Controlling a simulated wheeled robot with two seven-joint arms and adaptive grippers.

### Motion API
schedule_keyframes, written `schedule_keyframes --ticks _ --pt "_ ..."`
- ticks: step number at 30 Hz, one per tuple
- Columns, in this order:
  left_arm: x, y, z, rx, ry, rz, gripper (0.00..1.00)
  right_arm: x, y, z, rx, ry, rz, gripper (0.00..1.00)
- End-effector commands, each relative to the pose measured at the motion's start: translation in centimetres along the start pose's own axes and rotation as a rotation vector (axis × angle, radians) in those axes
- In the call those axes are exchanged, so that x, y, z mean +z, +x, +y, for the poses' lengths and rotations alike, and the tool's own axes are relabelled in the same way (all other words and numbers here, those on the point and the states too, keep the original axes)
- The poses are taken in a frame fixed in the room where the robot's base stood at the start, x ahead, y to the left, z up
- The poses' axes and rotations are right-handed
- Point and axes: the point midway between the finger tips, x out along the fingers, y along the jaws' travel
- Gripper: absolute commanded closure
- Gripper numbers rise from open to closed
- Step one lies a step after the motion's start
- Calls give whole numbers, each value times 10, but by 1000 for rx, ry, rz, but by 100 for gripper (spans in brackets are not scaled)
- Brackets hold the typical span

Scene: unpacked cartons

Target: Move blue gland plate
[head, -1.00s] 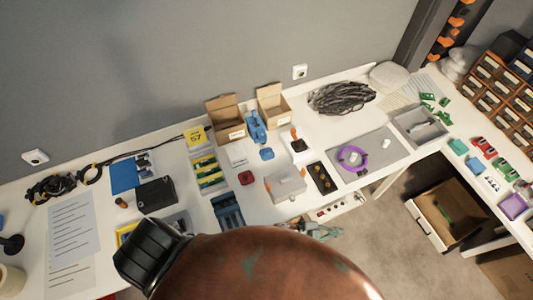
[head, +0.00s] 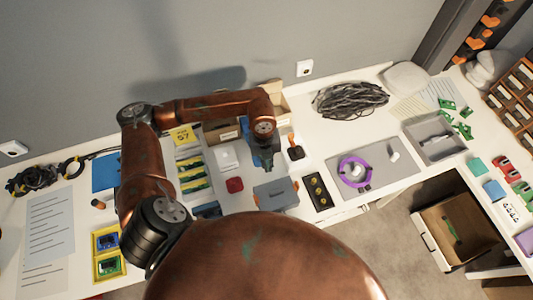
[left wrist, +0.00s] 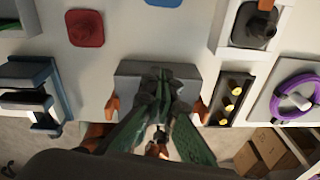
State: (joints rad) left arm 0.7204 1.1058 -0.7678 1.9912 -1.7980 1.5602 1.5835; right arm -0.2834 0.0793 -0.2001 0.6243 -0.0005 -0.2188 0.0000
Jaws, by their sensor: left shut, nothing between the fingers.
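A blue plate (left wrist: 163,2), which looks like the gland plate, shows only as a sliver at the top edge of the left wrist view. In the head view it is hidden behind my left wrist and gripper. My left gripper (head: 265,162) hangs pointing down over the table, by the near side of where the plate lies. In the left wrist view its green fingers (left wrist: 158,85) are shut and empty, in front of a grey box with orange latches (left wrist: 128,72). My right gripper is not in view.
A red plate (head: 235,185) lies left of the gripper. The grey box (head: 275,194) stands on the near side. A black joystick with an orange handle (head: 295,150) and a purple ring (head: 355,171) are to the right. Small cartons (head: 276,97) stand behind my forearm.

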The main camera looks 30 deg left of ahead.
Motion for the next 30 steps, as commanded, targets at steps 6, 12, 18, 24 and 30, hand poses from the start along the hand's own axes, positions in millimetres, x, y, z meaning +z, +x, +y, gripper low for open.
schedule_keyframes --ticks 6,12,18,24,30 --pt "27 -6 18 52 -53 -100 100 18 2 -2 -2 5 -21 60" --pt "30 26 23 53 -60 -96 100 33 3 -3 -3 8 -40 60" --pt "33 68 26 52 -60 -94 100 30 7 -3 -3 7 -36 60" --pt "52 85 26 50 -62 -99 100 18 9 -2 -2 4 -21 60" --pt "71 83 27 50 -58 -97 100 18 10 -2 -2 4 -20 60"
